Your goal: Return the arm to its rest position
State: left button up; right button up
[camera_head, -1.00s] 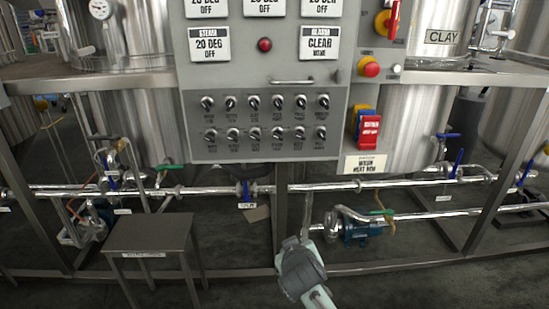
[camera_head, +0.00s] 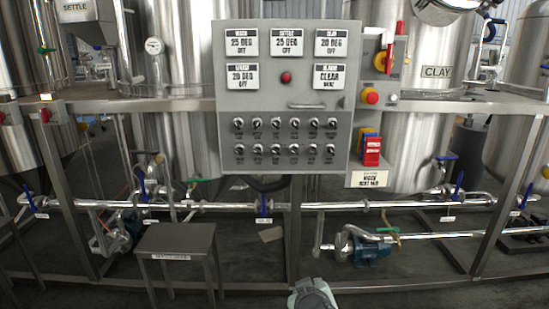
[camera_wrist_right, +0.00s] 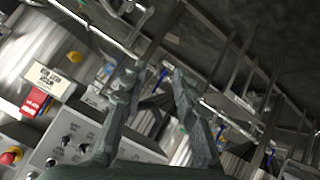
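My right gripper (camera_wrist_right: 157,75) shows in the wrist view with its two dark grey fingers spread apart and nothing between them. In the head view a pale grey part of my arm (camera_head: 313,293) shows at the bottom edge, in front of the pipes and below the control panel (camera_head: 285,105). Most of that arm is out of the frame. My left gripper is in neither view.
The panel carries several knobs and display labels. A red switch (camera_head: 372,152) sits at its right, also in the wrist view (camera_wrist_right: 35,102). Steel tanks (camera_head: 175,150) stand behind. A small metal table (camera_head: 176,240) stands at lower left. Pipes with blue valves (camera_head: 263,206) run low across.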

jog(key=d+n+h, duration=0.2)
jog(key=d+h, duration=0.3)
jog(key=d, duration=2)
jog(key=s+d+f+m+g, duration=0.1)
jog(key=s+d+f+g, duration=0.3)
jog(key=s+f, duration=0.45)
jog(key=s+d+f+g+y, duration=0.1)
jog(key=s+d+f, duration=0.5)
jog(key=s+f, duration=0.3)
jog(key=s+d+f+m+g, duration=0.1)
jog(key=s+d+f+g, duration=0.2)
jog(key=s+d+f, duration=0.6)
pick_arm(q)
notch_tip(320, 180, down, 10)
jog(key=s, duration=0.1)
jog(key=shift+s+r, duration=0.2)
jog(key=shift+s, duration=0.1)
pick_arm(e)
jog(key=s+a+f+m+y, duration=0.1)
jog(key=a+y, duration=0.1)
jog(key=a, duration=1)
jog(key=s+a+f+m+y, duration=0.1)
jog(key=s+a+f, duration=0.1)
jog(key=a, duration=1.1)
jog(key=shift+s+f+y, duration=0.25)
jog(key=shift+s+y, duration=0.05)
jog(key=shift+y, duration=0.1)
